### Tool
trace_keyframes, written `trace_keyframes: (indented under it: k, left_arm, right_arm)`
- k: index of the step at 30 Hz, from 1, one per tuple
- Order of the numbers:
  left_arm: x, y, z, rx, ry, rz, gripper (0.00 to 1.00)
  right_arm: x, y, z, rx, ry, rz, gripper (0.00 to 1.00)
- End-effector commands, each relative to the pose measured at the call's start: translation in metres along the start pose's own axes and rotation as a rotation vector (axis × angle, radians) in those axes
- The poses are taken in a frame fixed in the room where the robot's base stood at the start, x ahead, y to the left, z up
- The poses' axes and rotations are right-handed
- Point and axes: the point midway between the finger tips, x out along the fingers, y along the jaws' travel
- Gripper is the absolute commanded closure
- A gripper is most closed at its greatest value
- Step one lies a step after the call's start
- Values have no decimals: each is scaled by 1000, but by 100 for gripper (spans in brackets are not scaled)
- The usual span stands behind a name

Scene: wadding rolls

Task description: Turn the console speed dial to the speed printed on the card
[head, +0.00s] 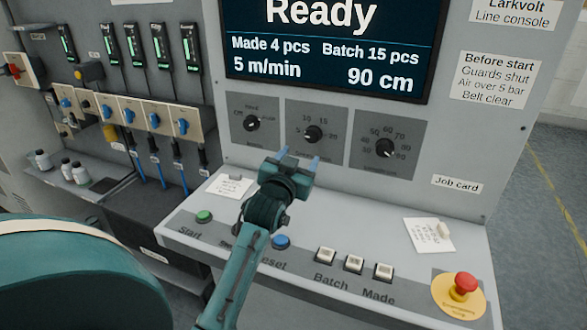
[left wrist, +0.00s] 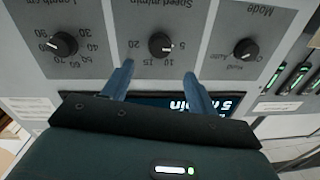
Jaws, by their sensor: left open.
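The speed dial (head: 313,133) is the middle black knob on the grey console, with numbers around it; the display reads 5 m/min. In the left wrist view the dial (left wrist: 161,44) appears upside down under the label "Speed m/min". My left gripper (head: 298,157) is open and empty. Its two blue fingertips (left wrist: 158,70) point at the panel near the speed dial, apart from each other, with nothing between them. The job card (head: 429,235) lies on the ledge at the right under the "Job card" label; its writing is too small to read. My right gripper is not in view.
The mode dial (head: 252,123) and length dial (head: 385,147) flank the speed dial. The display (head: 330,45) is above. Below are push buttons (head: 354,263) and a red emergency stop (head: 465,284). Another paper (head: 229,186) lies on the ledge's left. Valves and bottles stand left.

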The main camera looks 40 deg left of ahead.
Motion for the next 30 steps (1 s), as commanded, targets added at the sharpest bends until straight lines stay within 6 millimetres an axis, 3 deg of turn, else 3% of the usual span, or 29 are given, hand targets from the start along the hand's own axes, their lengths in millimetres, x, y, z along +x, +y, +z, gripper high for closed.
trace_keyframes:
  k: [3, 9, 30]
  left_arm:
    - [-19, 0, 1, 0, 0, -1, 42]
    - [-32, 0, 0, 0, -1, -1, 42]
    - [-33, 0, 0, 0, 0, -1, 42]
  right_arm:
    - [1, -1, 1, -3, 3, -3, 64]
    - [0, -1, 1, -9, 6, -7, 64]
    - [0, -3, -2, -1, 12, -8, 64]
